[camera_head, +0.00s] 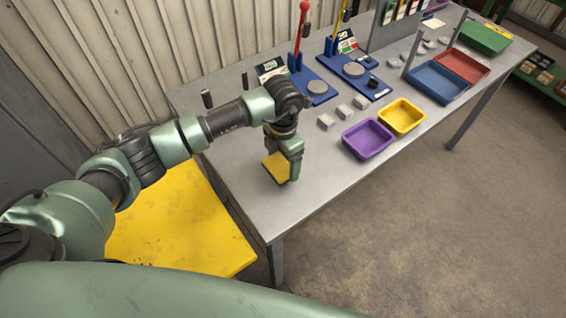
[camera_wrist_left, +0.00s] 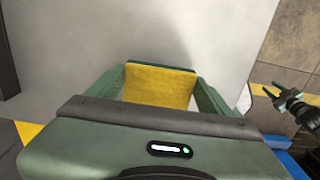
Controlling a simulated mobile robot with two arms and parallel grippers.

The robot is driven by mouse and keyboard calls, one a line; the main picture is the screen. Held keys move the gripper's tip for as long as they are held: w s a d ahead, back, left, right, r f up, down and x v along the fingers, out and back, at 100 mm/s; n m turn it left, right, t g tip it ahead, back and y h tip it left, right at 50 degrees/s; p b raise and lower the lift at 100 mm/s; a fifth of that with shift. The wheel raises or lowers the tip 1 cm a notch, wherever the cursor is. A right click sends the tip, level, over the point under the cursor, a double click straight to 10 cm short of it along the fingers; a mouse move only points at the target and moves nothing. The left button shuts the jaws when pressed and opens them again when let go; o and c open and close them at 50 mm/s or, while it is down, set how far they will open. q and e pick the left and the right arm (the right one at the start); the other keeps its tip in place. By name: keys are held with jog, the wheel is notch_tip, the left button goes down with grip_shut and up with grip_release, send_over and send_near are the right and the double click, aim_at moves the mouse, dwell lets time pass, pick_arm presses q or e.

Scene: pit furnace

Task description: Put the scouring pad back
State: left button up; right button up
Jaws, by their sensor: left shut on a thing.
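The yellow scouring pad (camera_head: 276,167) is between the fingers of my left gripper (camera_head: 287,160), over the near left part of the grey workbench (camera_head: 240,148). The left wrist view shows the pad (camera_wrist_left: 160,86) across the gap between the two green fingers of the left gripper (camera_wrist_left: 160,90), with grey surface beyond it. I cannot tell whether the pad's lower edge touches the bench.
A purple tray (camera_head: 369,140) and a yellow tray (camera_head: 401,116) stand along the bench's front edge, right of the gripper. Small grey blocks (camera_head: 343,110) lie behind them. Two blue-based lever presses (camera_head: 318,87) stand farther back. A yellow platform (camera_head: 175,225) is below, left of the bench.

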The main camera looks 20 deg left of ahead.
pick_arm(q)
notch_tip(320, 180, down, 2)
jog(key=shift+f, duration=0.1)
